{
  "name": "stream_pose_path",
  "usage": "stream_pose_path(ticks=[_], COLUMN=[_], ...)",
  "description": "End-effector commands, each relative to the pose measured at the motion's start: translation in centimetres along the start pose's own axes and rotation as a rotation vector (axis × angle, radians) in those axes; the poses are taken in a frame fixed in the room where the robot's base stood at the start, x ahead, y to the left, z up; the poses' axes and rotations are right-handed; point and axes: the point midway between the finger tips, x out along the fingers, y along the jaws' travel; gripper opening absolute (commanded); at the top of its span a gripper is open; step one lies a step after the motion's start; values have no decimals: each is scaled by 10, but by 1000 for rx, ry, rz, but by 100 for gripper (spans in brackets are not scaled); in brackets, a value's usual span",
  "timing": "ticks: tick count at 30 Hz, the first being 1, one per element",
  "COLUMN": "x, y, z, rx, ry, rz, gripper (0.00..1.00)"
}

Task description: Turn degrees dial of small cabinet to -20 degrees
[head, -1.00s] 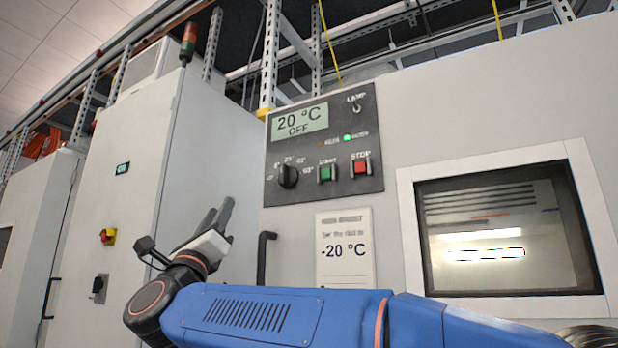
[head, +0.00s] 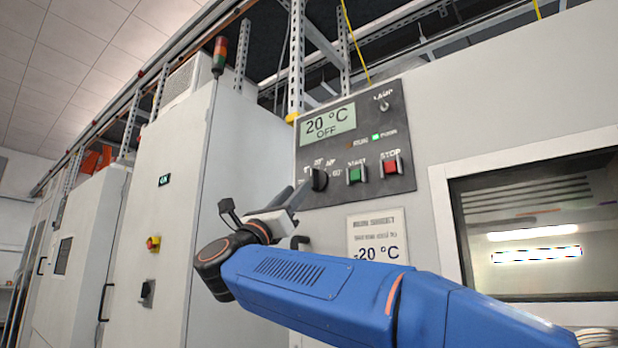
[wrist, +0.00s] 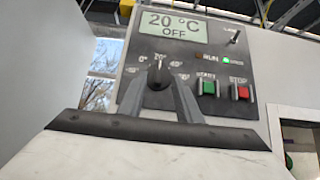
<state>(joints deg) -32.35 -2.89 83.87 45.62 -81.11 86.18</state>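The black degrees dial (head: 319,180) is on the dark control panel (head: 400,120) of the small cabinet. It also shows in the wrist view (wrist: 158,76), with its pointer roughly upright. The panel display (head: 329,123) reads 20 °C, OFF. My gripper (head: 300,191) is just left of and below the dial in the head view. In the wrist view my gripper (wrist: 163,88) has its two fingers apart, one on each side of the dial's lower part. I cannot tell whether they touch it. Part of the scale is hidden by my fingers in the head view.
The green START button (head: 356,175) and red STOP button (head: 391,167) sit right of the dial, with a lamp switch (head: 384,104) above. A note reading -20 °C (head: 377,240) is below. A window (head: 540,230) is at right; a tall cabinet (head: 160,210) stands left.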

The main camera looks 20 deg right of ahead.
Motion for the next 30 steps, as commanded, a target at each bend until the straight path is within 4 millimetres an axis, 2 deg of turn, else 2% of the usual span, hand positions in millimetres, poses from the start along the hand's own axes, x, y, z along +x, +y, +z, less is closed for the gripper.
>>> stream_pose_path(ticks=[6, 13, 19, 28, 29, 30], x=[39, 72, 84, 86, 86, 86], y=[0, 0, 1, 1, 1, 0], z=[-1, 0, 0, 0, 0, 0], rx=[-2, -1, -1, -1, -1, -1], ry=[0, -1, 0, 0, 0, 0], rz=[-2, -1, 1, 1, 1, 1], gripper=[31, 31, 31, 31, 26, 17])
